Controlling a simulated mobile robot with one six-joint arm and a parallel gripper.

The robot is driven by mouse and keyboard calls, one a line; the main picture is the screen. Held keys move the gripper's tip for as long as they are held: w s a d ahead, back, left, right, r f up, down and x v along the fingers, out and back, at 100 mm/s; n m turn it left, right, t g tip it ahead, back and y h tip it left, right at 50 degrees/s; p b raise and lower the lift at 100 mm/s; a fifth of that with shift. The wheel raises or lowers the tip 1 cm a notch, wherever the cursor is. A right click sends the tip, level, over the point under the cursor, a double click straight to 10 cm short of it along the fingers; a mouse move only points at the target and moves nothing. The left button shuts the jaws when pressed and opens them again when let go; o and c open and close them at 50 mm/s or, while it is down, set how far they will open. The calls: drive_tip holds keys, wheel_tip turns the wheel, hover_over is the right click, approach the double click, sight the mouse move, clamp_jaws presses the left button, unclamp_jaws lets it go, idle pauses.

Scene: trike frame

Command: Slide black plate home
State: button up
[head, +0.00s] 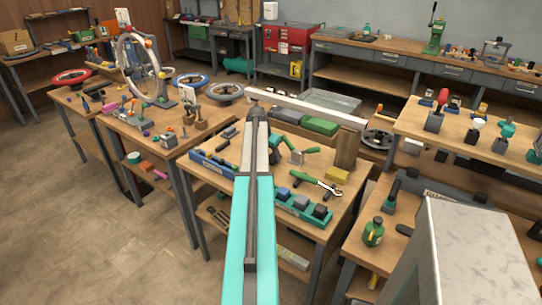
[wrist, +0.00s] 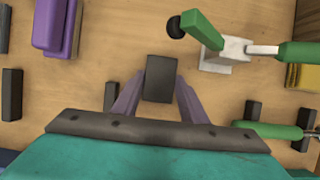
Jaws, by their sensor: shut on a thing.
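In the wrist view my gripper (wrist: 160,90) has its two purple-grey fingers closed on a small dark block-like piece, which I take to be the black plate (wrist: 161,76). The plate shows between the fingertips, above the wooden bench top (wrist: 95,60). I cannot tell whether it touches anything below. In the head view my teal arm reaches over the middle bench (head: 225,140), and it hides the gripper and the plate.
A green-handled clamp (wrist: 205,32) stands just right of the plate. A green-handled wrench (wrist: 270,130) lies nearer on the right. A yellow block (wrist: 305,76) is at the right edge. A purple block (wrist: 52,25) is at upper left. Dark upright pieces (wrist: 110,97) stand around.

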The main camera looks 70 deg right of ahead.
sight(270, 160)
drive_tip(key=shift+s+d+p, duration=0.25)
drive_tip(key=shift+d, duration=0.8)
drive_tip(key=shift+s+d+p, duration=0.25)
drive_tip(key=shift+d, duration=0.75)
idle(1.4)
drive_tip(key=o, duration=1.5)
drive_tip(key=b+v, duration=0.2)
drive_tip(key=v, duration=1.2)
drive_tip(key=shift+a+f, duration=0.1)
